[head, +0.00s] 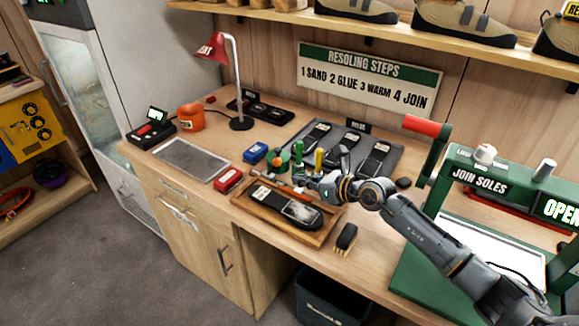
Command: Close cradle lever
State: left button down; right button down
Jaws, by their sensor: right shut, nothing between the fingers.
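A wooden cradle-like tray (242,206) holds a dark shoe sole (282,205) on the bench. A thin orange-red bar (284,187) shows at the tray's back, partly hidden by my right gripper; I cannot tell if it is the cradle lever. My right gripper (298,179) is shut and empty over the tray's back right part. I cannot tell whether it touches anything. A green press marked JOIN SOLES (480,181) stands at the right, with a red-handled lever (425,125) raised at its left side. My left gripper is not in view.
A row of small tools and bottles (319,158) stands just behind the gripper. A black mat (300,132) with dark soles lies behind them. A brush (346,237) lies right of the tray. A red lamp (212,48) stands at the back left.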

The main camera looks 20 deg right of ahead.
aim_at(273, 167)
jog(key=shift+w+a+r+p, duration=0.2)
jog(key=shift+w+a, duration=0.15)
jog(key=shift+w, duration=0.3)
jog(key=shift+w+a+r+p, duration=0.25)
jog(key=shift+w+a, duration=0.15)
jog(key=shift+w, duration=0.2)
jog(key=shift+w+a+r+p, duration=0.2)
jog(key=shift+w+a, duration=0.15)
jog(key=shift+w, duration=0.3)
